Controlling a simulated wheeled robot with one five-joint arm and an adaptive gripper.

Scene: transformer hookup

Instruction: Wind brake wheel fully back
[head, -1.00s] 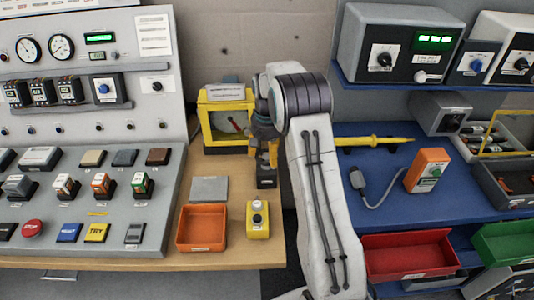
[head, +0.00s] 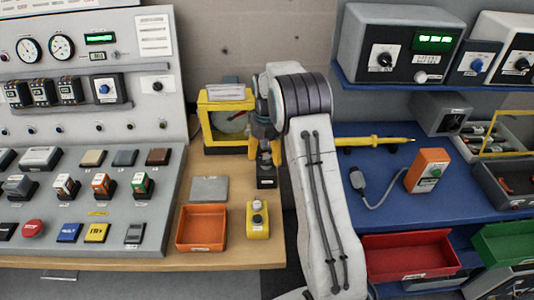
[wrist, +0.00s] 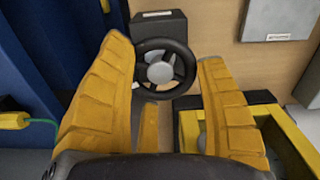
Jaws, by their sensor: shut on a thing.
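The brake wheel (wrist: 162,70) is a black spoked handwheel with a grey hub, in the wrist view just beyond the middle. It sits on a dark block (wrist: 160,22) with a label; the block also shows in the head view (head: 267,182). My gripper (wrist: 165,52) has one yellow finger on each side of the wheel and is shut on its rim. In the head view my gripper (head: 264,150) reaches down over the wheel and hides most of it. The exact contact at the fingertips is hard to see.
A yellow-framed box (head: 226,104) stands close to the left of my gripper. An orange tray (head: 201,228), a grey plate (head: 209,189) and a yellow button box (head: 257,220) lie on the wooden bench. A blue shelf with a yellow probe (head: 372,141) is to the right.

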